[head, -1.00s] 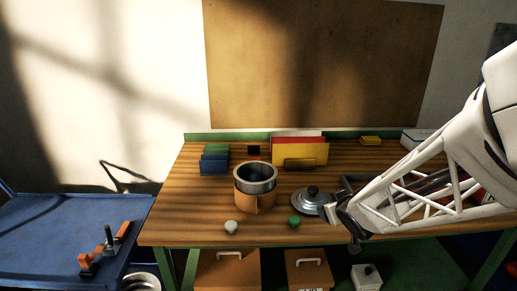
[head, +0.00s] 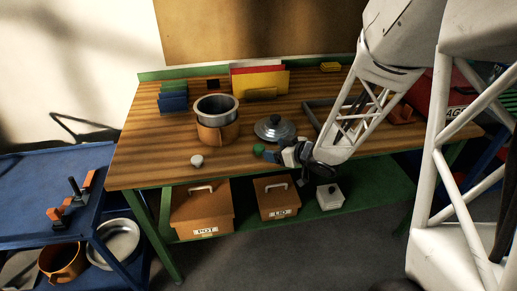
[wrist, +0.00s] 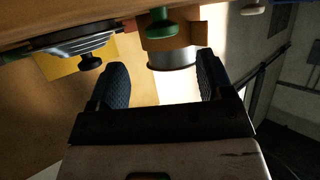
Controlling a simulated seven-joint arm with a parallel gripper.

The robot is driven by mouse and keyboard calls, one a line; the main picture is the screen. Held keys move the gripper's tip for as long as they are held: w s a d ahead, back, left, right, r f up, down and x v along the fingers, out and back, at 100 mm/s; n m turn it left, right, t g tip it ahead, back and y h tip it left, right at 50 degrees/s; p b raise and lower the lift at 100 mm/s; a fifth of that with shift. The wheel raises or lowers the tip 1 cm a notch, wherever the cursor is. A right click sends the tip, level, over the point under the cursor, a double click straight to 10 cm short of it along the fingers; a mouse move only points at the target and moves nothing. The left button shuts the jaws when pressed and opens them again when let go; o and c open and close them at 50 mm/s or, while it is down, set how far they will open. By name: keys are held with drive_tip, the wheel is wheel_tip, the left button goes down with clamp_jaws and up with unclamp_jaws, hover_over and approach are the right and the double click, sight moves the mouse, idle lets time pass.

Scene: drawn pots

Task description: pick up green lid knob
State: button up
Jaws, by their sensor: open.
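The green lid knob (head: 258,149) stands on the wooden tabletop near its front edge, in front of the grey lid (head: 275,128) with its black knob. In the wrist view the green knob (wrist: 162,28) appears inverted, beyond and between the fingertips. My gripper (head: 277,156) is just right of the green knob in the head view. In the wrist view my gripper (wrist: 163,75) is open, with nothing between its two dark fingers. A white knob (head: 197,160) stands further left near the front edge.
A metal pot (head: 215,108) in an orange holder stands behind the knobs. Blue and green files (head: 173,100) and yellow and red folders (head: 262,80) stand at the back. Boxes labelled POT (head: 203,208) and LID (head: 277,198) sit on the lower shelf. A blue cart (head: 45,190) stands left.

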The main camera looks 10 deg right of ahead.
sight(261, 148)
drive_tip(key=shift+x, duration=1.3)
drive_tip(key=shift+x, duration=2.6)
drive_tip(key=shift+s+a+f, duration=0.1)
drive_tip(key=shift+s, duration=0.05)
drive_tip(key=c, duration=1)
